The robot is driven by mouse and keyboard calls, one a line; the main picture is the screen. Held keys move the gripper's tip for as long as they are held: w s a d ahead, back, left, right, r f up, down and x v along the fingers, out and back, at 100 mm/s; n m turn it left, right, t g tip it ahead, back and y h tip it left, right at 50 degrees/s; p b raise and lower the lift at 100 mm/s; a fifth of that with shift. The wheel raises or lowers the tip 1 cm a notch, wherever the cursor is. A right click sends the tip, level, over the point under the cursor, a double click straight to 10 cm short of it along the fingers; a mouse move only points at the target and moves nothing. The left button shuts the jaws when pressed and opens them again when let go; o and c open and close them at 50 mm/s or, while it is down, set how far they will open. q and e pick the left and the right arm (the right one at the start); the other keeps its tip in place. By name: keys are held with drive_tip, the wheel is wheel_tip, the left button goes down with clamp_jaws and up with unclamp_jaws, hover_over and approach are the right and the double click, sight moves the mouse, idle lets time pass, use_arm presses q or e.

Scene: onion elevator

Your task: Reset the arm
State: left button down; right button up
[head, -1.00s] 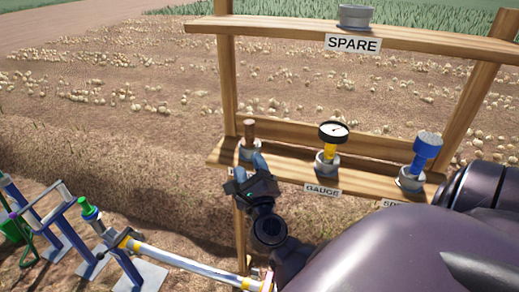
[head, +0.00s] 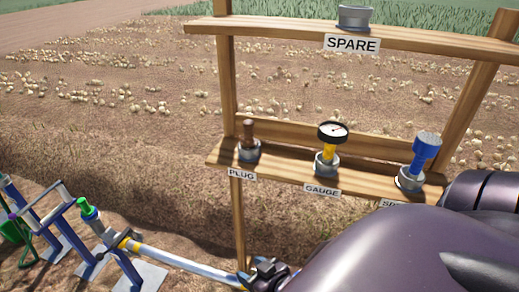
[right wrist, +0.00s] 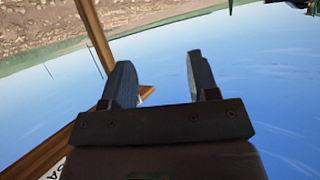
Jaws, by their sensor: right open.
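My right gripper (right wrist: 165,85) is open and empty in the right wrist view, its two fingers apart against blue sky. In the head view only a dark part of the right gripper shows at the bottom, below the shelf, and its fingertips are hidden. My dark right arm fills the lower right of the head view. My left gripper is not in view.
The wooden rack's lower shelf holds a brown plug (head: 248,134), a gauge (head: 332,134) and a blue-topped fitting (head: 426,148), each in a grey cup. A pipe (head: 185,264) with a green-capped fitting (head: 88,209) runs at lower left.

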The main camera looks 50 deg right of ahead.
drive_tip(key=shift+s+d+f+n+g+h, duration=0.15)
drive_tip(key=shift+s+f+n+g, duration=0.15)
drive_tip(key=shift+s+f+n, duration=0.25)
drive_tip(key=shift+s+d+f+n+g+h, duration=0.15)
drive_tip(key=shift+s+f+n+g, duration=0.25)
drive_tip(key=shift+f, duration=0.2)
